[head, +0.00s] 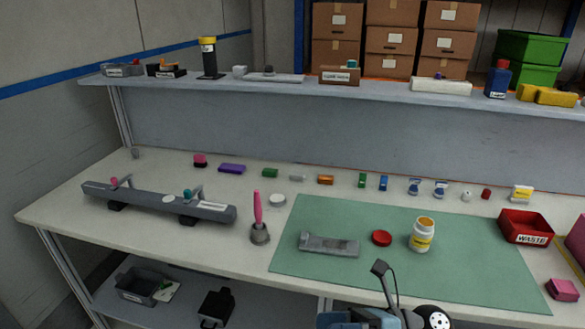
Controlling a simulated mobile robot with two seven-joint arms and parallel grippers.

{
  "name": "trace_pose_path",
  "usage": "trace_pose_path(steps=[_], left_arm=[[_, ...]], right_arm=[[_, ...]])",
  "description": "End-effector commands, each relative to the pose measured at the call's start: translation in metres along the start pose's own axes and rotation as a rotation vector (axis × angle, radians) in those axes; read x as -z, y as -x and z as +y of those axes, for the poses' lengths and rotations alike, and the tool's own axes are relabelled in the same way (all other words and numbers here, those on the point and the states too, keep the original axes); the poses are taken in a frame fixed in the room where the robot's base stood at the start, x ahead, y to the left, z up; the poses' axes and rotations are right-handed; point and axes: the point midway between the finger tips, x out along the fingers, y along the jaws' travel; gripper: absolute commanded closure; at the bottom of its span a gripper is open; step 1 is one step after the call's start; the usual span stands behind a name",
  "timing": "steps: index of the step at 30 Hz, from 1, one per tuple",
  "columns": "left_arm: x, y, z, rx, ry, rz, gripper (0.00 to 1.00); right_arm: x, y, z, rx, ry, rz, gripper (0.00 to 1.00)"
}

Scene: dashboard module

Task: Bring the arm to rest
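Parts of my own arm show at the bottom edge, right of centre: a dark upright piece with a thin cable, a blue part and a round black-and-white joint. The dark piece (382,272) overlaps the front of the green mat (470,287). It may belong to my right gripper; no pair of fingertips can be made out, and I cannot tell whether it is open or shut. I see nothing held there. My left gripper is not in view. A grey dashboard beam (150,201) lies on the left of the bench.
On the mat are a grey bracket (329,244), a red lid (381,238) and an open white-and-yellow jar (422,236). A pink-handled tool (258,214) stands left of the mat. A red waste bin (525,227) is at right. Small parts line the back; a shelf (300,83) runs above.

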Motion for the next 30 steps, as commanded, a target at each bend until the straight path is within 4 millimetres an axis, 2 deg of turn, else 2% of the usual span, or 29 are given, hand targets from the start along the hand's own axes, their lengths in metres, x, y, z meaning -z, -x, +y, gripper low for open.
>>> trace_pose_path(steps=[1,2,5,8,10,13,17,21,23,30], left_arm=[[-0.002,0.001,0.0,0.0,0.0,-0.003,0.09],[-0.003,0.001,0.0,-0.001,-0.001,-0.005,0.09],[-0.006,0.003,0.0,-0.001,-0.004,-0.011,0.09],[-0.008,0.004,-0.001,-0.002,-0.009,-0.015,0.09],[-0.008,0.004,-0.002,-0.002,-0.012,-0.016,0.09],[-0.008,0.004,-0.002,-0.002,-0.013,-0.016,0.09],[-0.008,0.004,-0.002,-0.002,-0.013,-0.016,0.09],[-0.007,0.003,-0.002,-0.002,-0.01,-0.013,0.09],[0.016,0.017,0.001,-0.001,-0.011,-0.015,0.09],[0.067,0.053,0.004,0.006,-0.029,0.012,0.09]], right_arm=[[-0.004,0.001,-0.002,-0.03,-0.173,-0.188,0.16],[-0.009,0.005,-0.005,-0.043,-0.277,-0.298,0.16],[-0.012,0.03,-0.029,-0.073,-0.645,-0.658,0.16],[0.012,0.067,-0.066,-0.084,-1.036,-1.001,0.16],[0.046,0.093,-0.092,-0.081,-1.305,-1.22,0.16],[0.099,0.118,-0.116,-0.072,-1.616,-1.46,0.16],[0.168,0.135,-0.129,-0.053,-1.933,-1.685,0.16],[0.237,0.142,-0.128,-0.028,-2.228,-1.879,0.16],[0.214,0.141,-0.109,-0.032,-2.214,-1.87,0.16],[0.176,0.14,-0.066,-0.017,-2.179,-1.858,0.16]])
